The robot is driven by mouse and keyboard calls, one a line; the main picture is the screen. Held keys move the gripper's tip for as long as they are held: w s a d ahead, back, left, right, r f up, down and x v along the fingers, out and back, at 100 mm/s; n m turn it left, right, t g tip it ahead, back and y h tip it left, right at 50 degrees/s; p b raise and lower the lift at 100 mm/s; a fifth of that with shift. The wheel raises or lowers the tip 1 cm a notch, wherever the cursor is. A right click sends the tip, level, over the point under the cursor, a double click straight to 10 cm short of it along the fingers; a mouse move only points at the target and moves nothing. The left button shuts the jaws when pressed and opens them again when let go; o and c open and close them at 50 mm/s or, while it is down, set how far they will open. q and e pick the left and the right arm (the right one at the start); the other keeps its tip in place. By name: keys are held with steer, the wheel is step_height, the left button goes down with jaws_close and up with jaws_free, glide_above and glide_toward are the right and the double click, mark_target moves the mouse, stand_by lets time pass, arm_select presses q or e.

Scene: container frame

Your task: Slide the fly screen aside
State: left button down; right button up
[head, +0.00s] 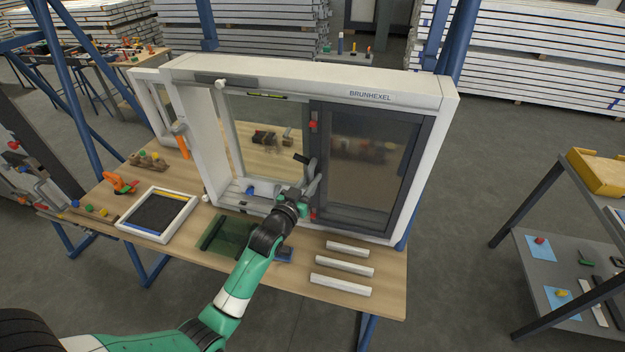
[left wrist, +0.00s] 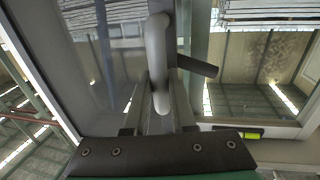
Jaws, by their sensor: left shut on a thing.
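The fly screen (head: 362,165) is a dark-framed mesh panel in the right half of the white window frame (head: 447,120) marked BRUNHEXEL. Its mesh also shows in the left wrist view (left wrist: 105,55). Red pieces sit on its left upright, high and low. The gripper hides part of the handle in the head view. My right gripper is out of view.
The left half of the window frame is open, with a blue piece (head: 250,190) on its sill. On the wooden bench (head: 180,262) lie a small framed screen (head: 157,214), a green mat (head: 228,234) and white bars (head: 343,266). A cart (head: 540,275) stands at right.

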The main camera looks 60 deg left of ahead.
arm_select(q)
steer(key=shift+w+d, duration=0.1)
steer(key=c, duration=1.2)
jaws_free()
steer(key=o, duration=0.4)
steer(key=shift+w+d, duration=0.15)
steer(key=shift+o, duration=0.2)
steer(key=p+v, duration=0.1)
steer(key=v, duration=1)
steer(key=shift+s, duration=0.35)
steer(key=shift+d, duration=0.15)
